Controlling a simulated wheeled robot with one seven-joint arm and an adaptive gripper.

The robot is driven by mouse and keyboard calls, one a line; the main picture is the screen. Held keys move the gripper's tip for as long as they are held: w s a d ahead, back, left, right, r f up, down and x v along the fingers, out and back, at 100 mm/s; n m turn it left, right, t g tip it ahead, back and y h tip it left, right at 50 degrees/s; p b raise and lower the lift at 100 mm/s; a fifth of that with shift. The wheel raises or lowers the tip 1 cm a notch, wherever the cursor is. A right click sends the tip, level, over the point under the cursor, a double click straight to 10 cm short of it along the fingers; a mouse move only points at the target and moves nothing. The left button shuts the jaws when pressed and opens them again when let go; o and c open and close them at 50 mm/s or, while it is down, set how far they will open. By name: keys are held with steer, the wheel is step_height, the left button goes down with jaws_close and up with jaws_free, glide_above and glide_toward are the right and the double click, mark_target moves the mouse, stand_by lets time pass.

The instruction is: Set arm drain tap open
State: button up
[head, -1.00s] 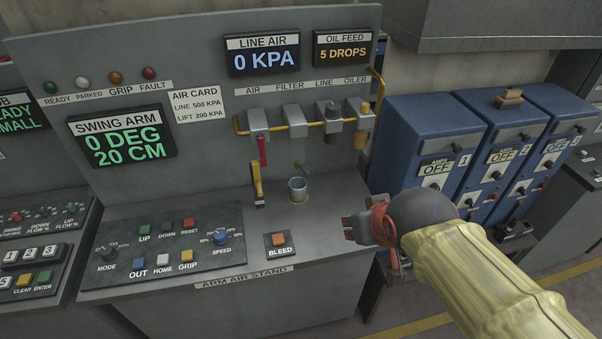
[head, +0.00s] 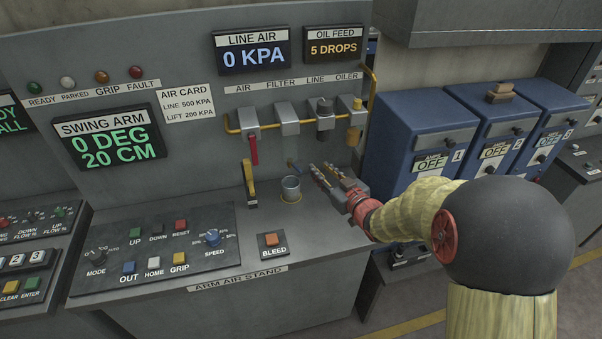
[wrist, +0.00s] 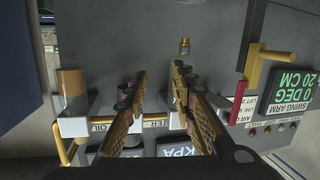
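The drain tap (head: 294,165) is a small fitting with a blue handle on the stand's back panel, just above a grey metal cup (head: 291,189). In the wrist view, which is turned upside down, a small brass fitting that looks like the tap (wrist: 184,47) shows just beyond the fingertips. My gripper (head: 323,171) is right of the tap and cup, close to the panel. In the wrist view my gripper (wrist: 159,71) is open, with nothing visible between its fingers. The tap is apart from the fingers, and its handle setting is too small to tell.
A red lever (head: 253,149) and a yellow lever (head: 249,181) are left of the tap. The filter and oiler row with yellow pipe (head: 309,126) runs above. LINE AIR reads 0 KPA. The BLEED button (head: 271,240) is below, and blue cabinets (head: 408,130) stand to the right.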

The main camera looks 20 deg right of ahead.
mark_target(301, 171)
step_height(301, 171, down, 4)
steer(key=s+a+t+y, duration=0.1)
steer(key=a+y, duration=0.1)
steer(key=y, duration=0.1)
steer(key=shift+n, duration=0.4)
steer(key=shift+a+b+x, duration=0.15)
steer(key=shift+b+x, duration=0.25)
steer(key=shift+x, duration=1.45)
steer(key=shift+a+b+x, duration=0.1)
steer(key=shift+b+x, duration=0.25)
steer(key=shift+x, duration=1.55)
steer(key=shift+s+r, duration=0.15)
steer(key=shift+c, duration=0.9)
steer(key=c, duration=0.4)
jaws_close()
